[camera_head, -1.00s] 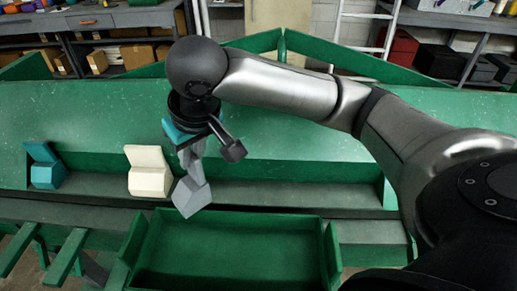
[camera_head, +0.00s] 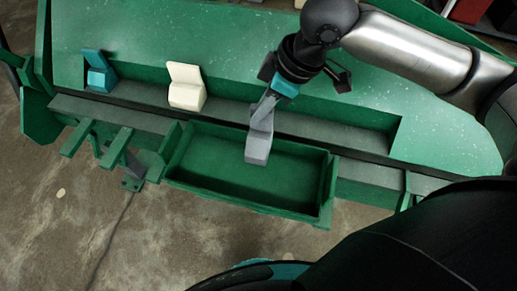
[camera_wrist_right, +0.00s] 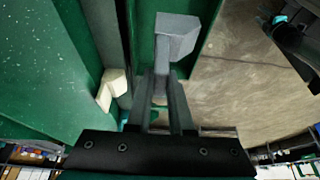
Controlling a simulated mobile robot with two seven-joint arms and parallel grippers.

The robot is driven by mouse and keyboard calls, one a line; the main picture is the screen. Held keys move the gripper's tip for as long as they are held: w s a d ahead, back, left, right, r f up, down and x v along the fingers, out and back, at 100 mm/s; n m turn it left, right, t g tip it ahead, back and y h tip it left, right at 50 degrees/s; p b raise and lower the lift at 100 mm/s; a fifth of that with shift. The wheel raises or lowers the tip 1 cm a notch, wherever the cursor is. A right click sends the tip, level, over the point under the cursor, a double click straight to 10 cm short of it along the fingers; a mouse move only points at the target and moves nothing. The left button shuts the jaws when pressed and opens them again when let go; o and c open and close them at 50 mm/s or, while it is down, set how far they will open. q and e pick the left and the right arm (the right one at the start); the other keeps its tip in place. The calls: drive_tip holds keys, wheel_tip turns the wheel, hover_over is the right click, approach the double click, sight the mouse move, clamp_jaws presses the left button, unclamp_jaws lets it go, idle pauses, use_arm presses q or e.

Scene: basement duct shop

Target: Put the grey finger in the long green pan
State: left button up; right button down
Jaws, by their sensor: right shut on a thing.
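The grey finger (camera_head: 259,147) is an angular block with a narrower shank, held by my right gripper (camera_head: 270,101). Its wide end hangs downward and overlaps the back part of the long green pan (camera_head: 215,165) in the head view. The pan is an empty open tray in front of the green machine. In the wrist view the finger (camera_wrist_right: 177,37) sticks out ahead of the right gripper (camera_wrist_right: 161,88), whose jaws are closed on its shank, with the pan (camera_wrist_right: 144,28) behind it. Its height above the pan floor is hard to tell. My left gripper is not in view.
A cream finger (camera_head: 186,90) and a teal finger (camera_head: 98,75) stand on the machine's ledge (camera_head: 140,113) left of the gripper. Green bars (camera_head: 115,148) jut out left of the pan. Bare concrete floor (camera_head: 110,225) lies in front.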

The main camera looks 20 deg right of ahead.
sight(272, 133)
wheel_tip(272, 133, down, 13)
drive_tip(key=shift+f+b, duration=0.2)
drive_tip(key=shift+b, duration=0.95)
drive_tip(key=shift+f, duration=0.1)
drive_tip(key=c, duration=0.8)
unclamp_jaws()
drive_tip(key=p+v, duration=0.2)
drive_tip(key=v, duration=1)
